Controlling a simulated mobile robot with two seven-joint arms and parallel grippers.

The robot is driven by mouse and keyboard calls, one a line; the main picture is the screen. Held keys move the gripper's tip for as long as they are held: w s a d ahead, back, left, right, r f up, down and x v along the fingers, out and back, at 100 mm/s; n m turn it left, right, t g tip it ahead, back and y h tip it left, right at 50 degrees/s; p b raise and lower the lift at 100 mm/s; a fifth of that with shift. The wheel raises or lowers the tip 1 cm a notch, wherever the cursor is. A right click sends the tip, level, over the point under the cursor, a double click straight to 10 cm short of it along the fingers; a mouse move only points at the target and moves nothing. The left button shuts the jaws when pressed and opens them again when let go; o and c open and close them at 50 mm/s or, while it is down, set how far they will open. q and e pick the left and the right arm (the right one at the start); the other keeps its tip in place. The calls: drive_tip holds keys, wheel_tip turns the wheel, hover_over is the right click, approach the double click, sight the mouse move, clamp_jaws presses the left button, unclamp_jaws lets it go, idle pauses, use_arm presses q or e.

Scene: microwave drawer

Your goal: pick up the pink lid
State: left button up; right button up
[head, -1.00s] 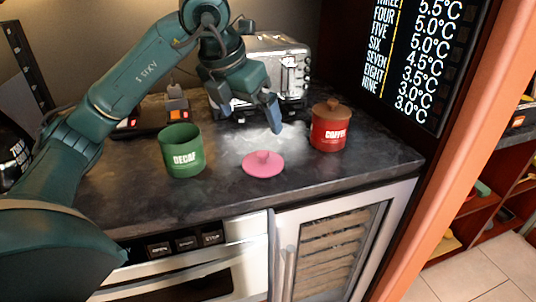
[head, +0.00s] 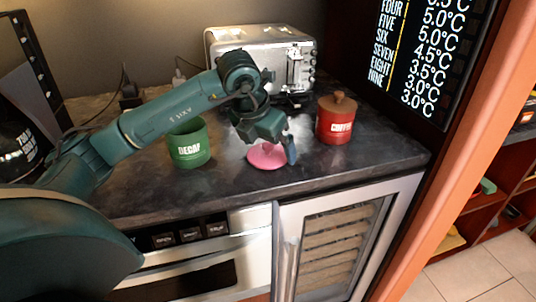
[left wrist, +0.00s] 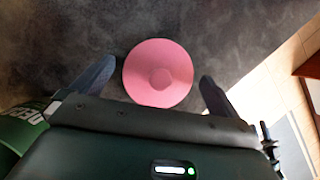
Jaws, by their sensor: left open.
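The pink lid (head: 262,158) is round with a small knob and lies flat on the dark counter. It also shows in the left wrist view (left wrist: 157,72), knob facing the camera. My left gripper (head: 281,158) is open just above the lid. In the left wrist view its two fingers (left wrist: 154,85) stand to the left and right of the lid, apart from it. In the head view the gripper hides part of the lid. My right gripper does not show.
A green open DECAF canister (head: 189,150) stands left of the lid. A red COFFEE canister (head: 336,122) with a brown lid stands to the right. A silver toaster (head: 262,52) is behind. The counter's front edge (head: 270,187) lies close in front of the lid.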

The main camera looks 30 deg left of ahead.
use_arm(q)
drive_tip(key=shift+w+f, duration=0.1)
drive_tip(key=shift+f, duration=0.1)
drive_tip(key=c, duration=0.9)
